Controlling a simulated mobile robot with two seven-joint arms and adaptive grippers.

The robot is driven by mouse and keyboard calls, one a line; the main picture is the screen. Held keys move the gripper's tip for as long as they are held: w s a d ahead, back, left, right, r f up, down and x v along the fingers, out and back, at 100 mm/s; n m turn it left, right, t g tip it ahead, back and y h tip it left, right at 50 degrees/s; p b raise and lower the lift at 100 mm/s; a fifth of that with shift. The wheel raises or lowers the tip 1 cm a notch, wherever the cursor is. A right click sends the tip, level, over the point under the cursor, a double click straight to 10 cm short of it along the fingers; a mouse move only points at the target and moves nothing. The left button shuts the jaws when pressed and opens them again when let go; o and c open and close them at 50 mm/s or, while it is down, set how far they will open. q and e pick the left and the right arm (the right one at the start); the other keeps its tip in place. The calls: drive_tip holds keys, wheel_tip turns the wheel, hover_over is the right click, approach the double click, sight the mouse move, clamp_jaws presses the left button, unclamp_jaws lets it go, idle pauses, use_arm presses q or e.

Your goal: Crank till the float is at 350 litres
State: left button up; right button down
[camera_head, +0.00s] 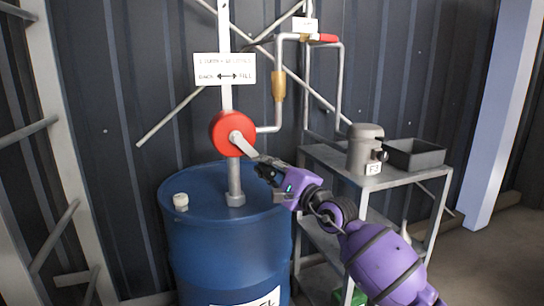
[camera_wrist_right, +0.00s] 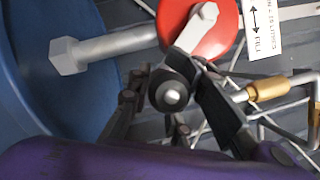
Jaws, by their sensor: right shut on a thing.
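A red round pump head (camera_head: 226,134) sits on a grey post on top of a blue drum (camera_head: 222,240). A grey crank arm (camera_head: 244,146) runs from its hub down to the right. My right gripper (camera_head: 268,172) is at the outer end of the crank. In the right wrist view the gripper (camera_wrist_right: 165,105) is shut around the dark crank handle (camera_wrist_right: 171,95), beside the red pump head (camera_wrist_right: 190,25). The float and a litre scale are not clearly visible. My left gripper is not in view.
A sign with a two-way arrow (camera_head: 224,70) hangs above the pump. A bent pipe with a brass part (camera_head: 278,86) runs right. A grey trolley (camera_head: 390,178) with a grey can (camera_head: 364,150) and a dark tray (camera_head: 414,155) stands right of the drum. A corrugated wall is behind.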

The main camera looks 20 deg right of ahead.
drive_tip(key=a+m+t+h+p, duration=0.2)
drive_tip(key=a+m+h, duration=0.3)
drive_tip(key=m, duration=0.6)
drive_tip(key=a+r+m+t+h+p, duration=0.1)
drive_tip(key=a+m+h+p, duration=0.3)
drive_tip(key=a+m, duration=0.4)
drive_tip(key=shift+s+a+m+t+h, duration=0.3)
drive_tip(key=shift+m+t+h, duration=0.25)
drive_tip(key=shift+m, duration=1.55)
